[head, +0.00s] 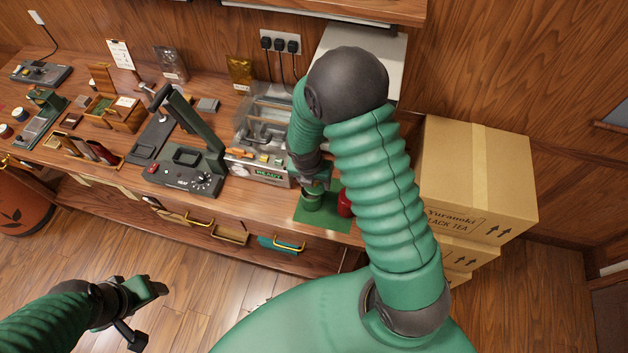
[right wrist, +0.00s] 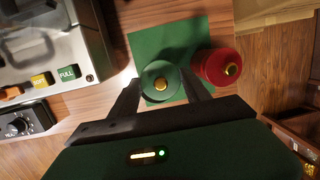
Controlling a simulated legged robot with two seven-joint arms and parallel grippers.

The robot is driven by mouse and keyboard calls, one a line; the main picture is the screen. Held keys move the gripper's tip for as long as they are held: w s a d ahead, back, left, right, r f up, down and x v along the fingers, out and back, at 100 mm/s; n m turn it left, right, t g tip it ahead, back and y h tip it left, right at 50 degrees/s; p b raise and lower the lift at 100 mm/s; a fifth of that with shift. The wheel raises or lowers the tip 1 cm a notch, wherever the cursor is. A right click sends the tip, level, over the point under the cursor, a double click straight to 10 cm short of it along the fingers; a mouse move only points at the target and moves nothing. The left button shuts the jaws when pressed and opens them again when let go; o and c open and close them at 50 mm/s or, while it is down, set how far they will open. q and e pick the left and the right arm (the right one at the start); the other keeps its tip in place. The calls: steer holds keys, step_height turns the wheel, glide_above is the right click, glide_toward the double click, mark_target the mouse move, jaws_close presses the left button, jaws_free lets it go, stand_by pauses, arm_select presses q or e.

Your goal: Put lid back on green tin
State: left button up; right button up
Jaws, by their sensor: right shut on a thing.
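The green lid (right wrist: 160,82), round with a gold knob, sits between the fingers of my right gripper (right wrist: 161,92) in the right wrist view. The gripper is shut on it from both sides. In the head view my right gripper (head: 312,181) points down over the green tin (head: 313,202), which stands on a green mat (head: 334,222). The lid hides the tin in the wrist view, and I cannot tell whether it rests on the rim. My left gripper (head: 146,312) is open and empty above the floor, away from the table.
A red tin (head: 345,204) with a gold-knobbed lid stands close right of the green tin. A grey machine (head: 262,172) with coloured buttons is to the left, and a dark press (head: 185,178) further left. Cardboard boxes (head: 478,185) are stacked right of the table.

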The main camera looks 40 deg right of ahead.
steer(key=shift+a, duration=0.1)
steer(key=shift+a+r, duration=0.1)
steer(key=shift+a, duration=0.7)
steer(key=shift+d, duration=0.1)
stand_by(0.7)
steer(key=o, duration=1.5)
steer(key=shift+o, duration=0.2)
steer(key=o, duration=0.4)
steer(key=shift+o, duration=0.2)
